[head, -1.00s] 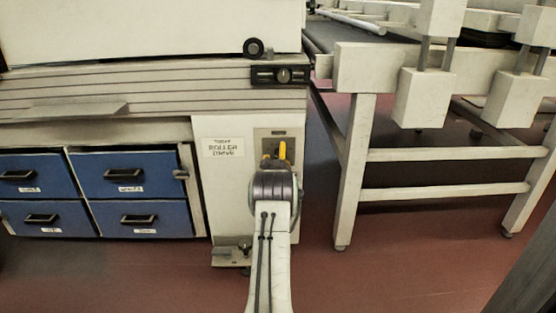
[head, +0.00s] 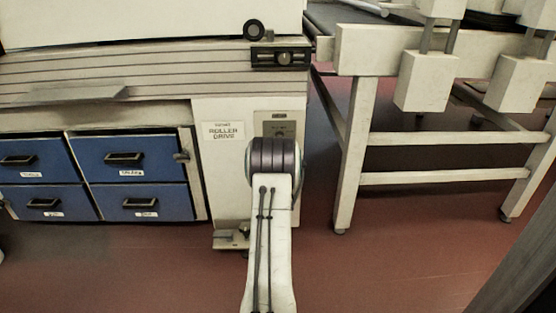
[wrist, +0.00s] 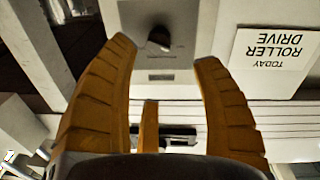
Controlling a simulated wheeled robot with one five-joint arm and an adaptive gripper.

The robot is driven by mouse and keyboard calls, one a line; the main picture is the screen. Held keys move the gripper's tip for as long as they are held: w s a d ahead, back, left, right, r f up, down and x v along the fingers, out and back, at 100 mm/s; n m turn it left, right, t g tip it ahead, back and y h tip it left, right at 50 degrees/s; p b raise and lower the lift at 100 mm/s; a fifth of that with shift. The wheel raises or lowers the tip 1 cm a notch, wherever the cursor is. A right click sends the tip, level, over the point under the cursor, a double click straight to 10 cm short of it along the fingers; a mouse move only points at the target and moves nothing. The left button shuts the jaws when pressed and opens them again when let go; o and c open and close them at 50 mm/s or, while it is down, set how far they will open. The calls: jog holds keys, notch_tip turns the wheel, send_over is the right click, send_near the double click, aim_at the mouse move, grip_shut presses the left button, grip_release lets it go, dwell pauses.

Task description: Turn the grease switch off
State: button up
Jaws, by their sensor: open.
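A grey switch plate (wrist: 160,78) with a dark knob (wrist: 158,40) is on the white cabinet front. No readable text names it as the grease switch, and its setting is unclear. In the head view the plate (head: 271,129) is partly hidden behind my arm. My gripper (wrist: 165,55) has its orange fingers spread and empty in the wrist view, which is upside down. The knob appears between and beyond the fingertips; I cannot tell whether they touch it. In the head view my arm hides the fingers.
A "TODAY ROLLER DRIVE" label (head: 224,134) is left of the plate. Blue drawers (head: 125,158) are at left. A white-legged conveyor frame (head: 358,150) stands at right. Red floor (head: 400,250) is open in front.

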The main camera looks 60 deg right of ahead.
jog(key=shift+v, duration=0.95)
jog(key=w+a+r+n+t+y+p, duration=0.1)
jog(key=w+a+r+n+y+p, duration=0.15)
jog(key=w+a+r+p, duration=0.55)
jog(key=w+a+r+n+y+p, duration=0.1)
jog(key=w+a+r+y+p, duration=0.25)
jog(key=a+r+p, duration=0.5)
jog(key=a+r+n+y+p, duration=0.1)
jog(key=a+r+y+p, duration=0.35)
jog(key=a+r, duration=0.7)
jog(key=s+a+r+n+g+y+p, duration=0.1)
jog(key=s+a+r+p, duration=0.25)
jog(key=a, duration=0.25)
jog(key=s+a+r+n+g+y+p, duration=0.1)
jog(key=s+a+r+p, duration=0.1)
jog(key=a+r+p, duration=0.25)
jog(key=s+a+r+n+y+p, duration=0.1)
jog(key=s+a+r+y+p, duration=0.2)
jog(key=a, duration=0.4)
jog(key=s+a+r+n+g+p, duration=0.1)
jog(key=s+a+r+g+p, duration=0.1)
jog(key=s+a+r+p, duration=0.2)
jog(key=s+a+r+n+g+p, duration=0.1)
jog(key=s+a+r+p, duration=0.3)
jog(key=s, duration=0.7)
jog(key=shift+a+g+p, duration=0.55)
jog(key=shift+g+p, duration=0.05)
jog(key=shift+p, duration=0.55)
